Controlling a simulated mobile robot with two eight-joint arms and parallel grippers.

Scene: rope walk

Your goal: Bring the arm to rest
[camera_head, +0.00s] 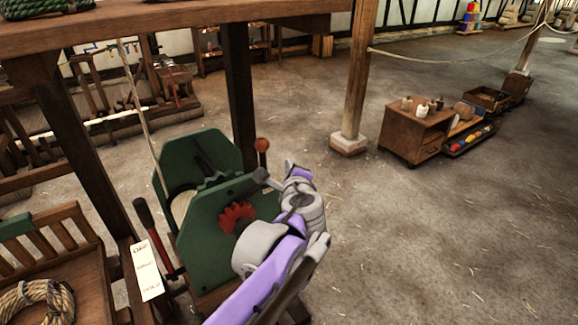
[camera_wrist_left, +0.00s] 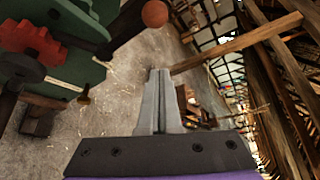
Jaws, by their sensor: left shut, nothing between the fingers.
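My left gripper (camera_head: 289,166) is at the end of the purple and grey left arm, which reaches up from the bottom of the head view. In the left wrist view its two grey fingers (camera_wrist_left: 158,98) are together with nothing between them. The gripper is close to the right side of a green machine (camera_head: 207,238) with a red gear (camera_head: 237,216). A lever with an orange ball knob (camera_head: 262,145) stands just beyond it. The knob (camera_wrist_left: 154,13) and red gear (camera_wrist_left: 36,44) also show in the left wrist view, apart from the fingers. My right gripper is not in view.
A wooden frame with a thick post (camera_head: 238,90) stands behind the machine. A red-handled lever (camera_head: 158,240) and a white label (camera_head: 146,270) are at its left. A rope coil (camera_head: 38,296) lies lower left. A small cabinet (camera_head: 412,135) stands right; the floor between is open.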

